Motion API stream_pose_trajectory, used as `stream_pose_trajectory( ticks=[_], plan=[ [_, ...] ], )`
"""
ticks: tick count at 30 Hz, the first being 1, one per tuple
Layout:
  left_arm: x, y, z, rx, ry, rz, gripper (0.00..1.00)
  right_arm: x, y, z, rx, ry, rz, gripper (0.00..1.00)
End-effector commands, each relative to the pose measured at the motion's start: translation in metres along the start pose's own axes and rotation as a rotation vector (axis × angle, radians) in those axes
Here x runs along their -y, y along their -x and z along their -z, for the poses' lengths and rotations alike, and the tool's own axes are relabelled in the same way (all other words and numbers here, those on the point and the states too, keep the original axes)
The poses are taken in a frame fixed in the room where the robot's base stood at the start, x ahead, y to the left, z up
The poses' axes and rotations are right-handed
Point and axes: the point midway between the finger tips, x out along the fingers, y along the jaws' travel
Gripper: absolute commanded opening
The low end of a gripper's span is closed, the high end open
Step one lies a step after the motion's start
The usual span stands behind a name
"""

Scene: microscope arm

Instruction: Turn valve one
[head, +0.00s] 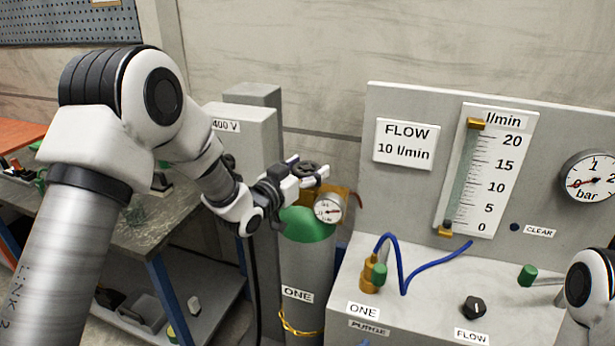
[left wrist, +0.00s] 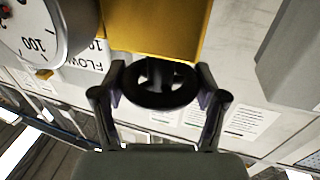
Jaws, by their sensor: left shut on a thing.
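Valve one is a black handwheel (head: 307,169) on top of the grey cylinder labelled ONE (head: 306,272), which has a green shoulder. My left gripper (head: 309,170) is at the wheel, coming in from the left. In the left wrist view the black wheel (left wrist: 157,83) sits between the two fingers of my left gripper (left wrist: 157,90), which is shut on it. A brass valve body (left wrist: 155,25) is beyond the wheel. A round gauge (head: 328,208) is beside the valve. Part of my right arm shows at the right edge; its gripper is out of view.
A grey panel (head: 410,104) to the right carries a FLOW 10 l/min sign, a flow scale (head: 490,165) and a bar gauge (head: 591,178). Its console holds a green-topped brass fitting (head: 376,275), a blue hose and a black FLOW knob (head: 474,307). A workbench (head: 160,226) stands left.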

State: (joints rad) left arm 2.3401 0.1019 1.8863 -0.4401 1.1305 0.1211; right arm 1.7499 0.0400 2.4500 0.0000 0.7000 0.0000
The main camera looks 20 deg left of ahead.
Motion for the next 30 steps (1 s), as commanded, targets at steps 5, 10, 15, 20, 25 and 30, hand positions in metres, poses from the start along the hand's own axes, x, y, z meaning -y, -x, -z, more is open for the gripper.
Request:
stream_pose_trajectory(
  ticks=[5, 10, 15, 20, 25, 30],
  plan=[
    [-0.002, 0.0, -0.005, 0.005, -0.001, 0.1, 0.38, 0.0, -0.015, 0.0, 0.0, 0.0, 0.0, 0.4],
    [-0.001, 0.0, -0.004, 0.004, -0.001, 0.165, 0.38, 0.0, -0.02, 0.0, 0.0, 0.0, 0.0, 0.4],
    [-0.001, 0.001, -0.003, 0.005, 0.001, 0.193, 0.38, 0.0, -0.021, 0.0, 0.0, 0.0, 0.0, 0.4],
    [0.0, 0.001, -0.003, 0.006, 0.002, 0.197, 0.38, 0.0, -0.021, 0.0, 0.0, 0.0, 0.0, 0.4],
    [0.0, 0.001, -0.003, 0.006, 0.002, 0.196, 0.38, 0.0, -0.021, 0.0, 0.0, 0.0, 0.0, 0.4],
    [0.0, 0.0, -0.002, 0.005, 0.001, 0.196, 0.98, 0.0, -0.021, 0.0, 0.0, 0.0, 0.0, 0.4]
  ],
)
